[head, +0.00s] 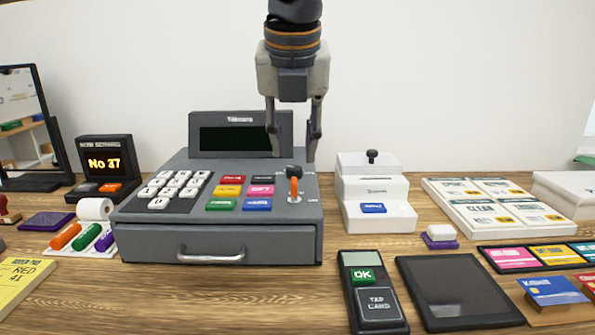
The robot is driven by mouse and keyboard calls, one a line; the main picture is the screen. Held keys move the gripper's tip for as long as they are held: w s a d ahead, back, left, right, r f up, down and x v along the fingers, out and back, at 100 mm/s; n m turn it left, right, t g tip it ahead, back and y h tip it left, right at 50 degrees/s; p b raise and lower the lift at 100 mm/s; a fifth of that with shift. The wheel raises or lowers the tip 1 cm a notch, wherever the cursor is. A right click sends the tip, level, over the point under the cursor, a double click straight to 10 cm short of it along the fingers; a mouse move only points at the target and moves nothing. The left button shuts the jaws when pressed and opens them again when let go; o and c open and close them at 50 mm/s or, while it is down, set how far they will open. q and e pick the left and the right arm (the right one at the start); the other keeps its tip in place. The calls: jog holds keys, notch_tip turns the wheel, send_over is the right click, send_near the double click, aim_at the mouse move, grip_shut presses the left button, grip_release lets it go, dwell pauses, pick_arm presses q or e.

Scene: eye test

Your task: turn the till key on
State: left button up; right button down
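The grey cash register (165,225) stands on the wooden counter with its drawer shut. The till key (295,186), orange with a black top, stands upright in a pale lock at the right of the register's sloped top. Small lettering beside the lock is too small to read surely. My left gripper (293,155) points down with its two fingers apart and nothing between them. In the picture its fingertips are just above the key's black top, apart from it. The register's dark display (222,140) is partly behind a finger. My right gripper is not in view.
A white device (372,190) with a black knob stands close to the register's right. A card terminal (372,290) and dark tablet (455,290) lie in front. A lit "No 37" display (104,163) and monitor (30,125) stand at left. A price board (495,205) lies right.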

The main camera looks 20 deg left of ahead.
aim_at(294, 180)
pick_arm(q)
jog(key=x, duration=0.8)
jog(key=shift+w+f, duration=0.25)
grip_shut()
